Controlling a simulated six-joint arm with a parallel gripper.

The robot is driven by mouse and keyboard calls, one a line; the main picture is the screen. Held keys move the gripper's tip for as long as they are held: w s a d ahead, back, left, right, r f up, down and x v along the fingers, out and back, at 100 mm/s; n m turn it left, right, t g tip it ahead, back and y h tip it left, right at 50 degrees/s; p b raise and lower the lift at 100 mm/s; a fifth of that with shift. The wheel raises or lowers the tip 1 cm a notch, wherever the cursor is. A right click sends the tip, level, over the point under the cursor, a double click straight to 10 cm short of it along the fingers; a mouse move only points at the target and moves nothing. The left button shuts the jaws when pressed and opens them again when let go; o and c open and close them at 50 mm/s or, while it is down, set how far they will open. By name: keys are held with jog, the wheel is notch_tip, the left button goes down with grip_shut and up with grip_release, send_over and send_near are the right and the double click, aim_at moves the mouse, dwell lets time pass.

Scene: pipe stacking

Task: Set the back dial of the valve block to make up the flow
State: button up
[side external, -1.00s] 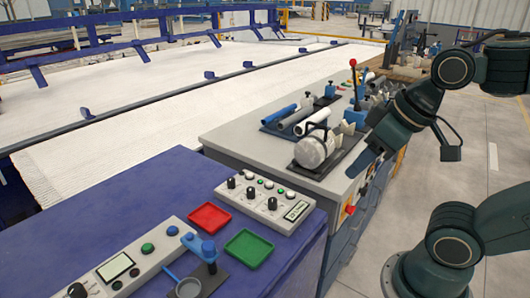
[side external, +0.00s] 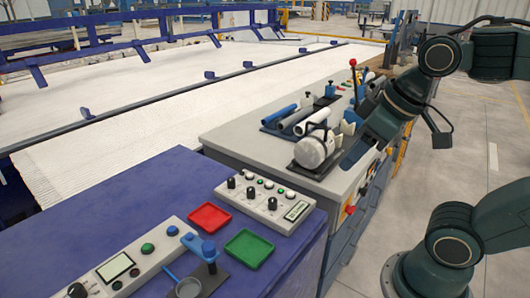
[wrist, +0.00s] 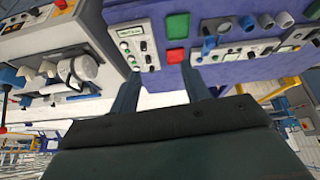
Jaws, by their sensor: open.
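A pale control box (side external: 265,204) with a row of black dials, several small lit buttons and a display sits on the purple bench, and looks like the valve block. It also shows in the wrist view (wrist: 136,45), beyond the fingers; the dial settings are too small to read. My gripper (side external: 352,160) hangs over the right edge of the grey cabinet, beside the round white part, well away from the control box. In the wrist view the two fingers of my gripper (wrist: 161,92) are apart with nothing between them.
A red tray (side external: 209,217) and a green tray (side external: 249,249) lie beside the box. A second control panel (side external: 120,267) and a blue clamp (side external: 200,247) are at the front. The grey cabinet (side external: 238,139) carries pipes (side external: 281,117) and a white round part (side external: 313,150).

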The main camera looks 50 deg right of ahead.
jog(key=w+d+r+n+g, duration=0.1)
jog(key=w+r+n, duration=0.15)
jog(key=w, duration=0.35)
jog(key=w+r+n, duration=0.1)
jog(key=w+n, duration=0.2)
jog(key=w, duration=0.3)
jog(key=n+g, duration=0.4)
jog(key=n, duration=1)
send_over(231, 179)
notch_tip(231, 179, down, 19)
jog(key=shift+w+r, duration=0.1)
notch_tip(231, 179, down, 14)
jog(key=shift+r, duration=0.1)
jog(key=shift+c, duration=0.2)
jog(key=c, duration=1)
